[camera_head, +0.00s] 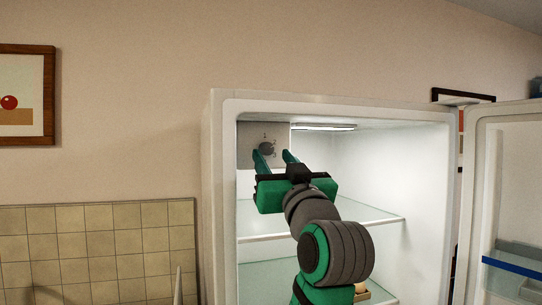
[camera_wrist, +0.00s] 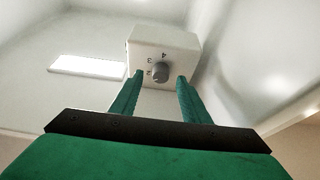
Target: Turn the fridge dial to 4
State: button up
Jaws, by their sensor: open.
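The fridge dial (camera_wrist: 160,73) is a small round grey knob on a white box (camera_wrist: 178,43) inside the fridge, with the figures 2, 3 and 4 showing around it. In the head view the dial (camera_head: 266,148) is at the upper left of the fridge interior. My gripper (camera_wrist: 160,78) is open, its green fingers pointing at the box with the dial between their tips in the picture. Whether the fingers touch the dial I cannot tell. In the head view my gripper (camera_head: 273,154) reaches up toward the dial. The pointer's exact setting is too small to read.
The fridge (camera_head: 212,190) stands open, with its door (camera_head: 482,200) swung out to the right. A glass shelf (camera_head: 370,216) lies below my gripper. A lit lamp strip (camera_head: 325,128) runs along the ceiling beside the dial box. The fridge's right interior is clear.

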jog(key=shift+x, duration=1.25)
jog(key=shift+f, duration=0.1)
jog(key=c, duration=1)
jog(key=shift+a+m+h, duration=0.2)
jog(key=shift+m+h, duration=0.9)
jog(key=shift+m, duration=1.2)
jog(key=shift+c, duration=0.2)
jog(key=o, duration=1)
jog(key=shift+o, duration=0.2)
jog(key=v, duration=1.1)
jog(key=shift+a, duration=0.1)
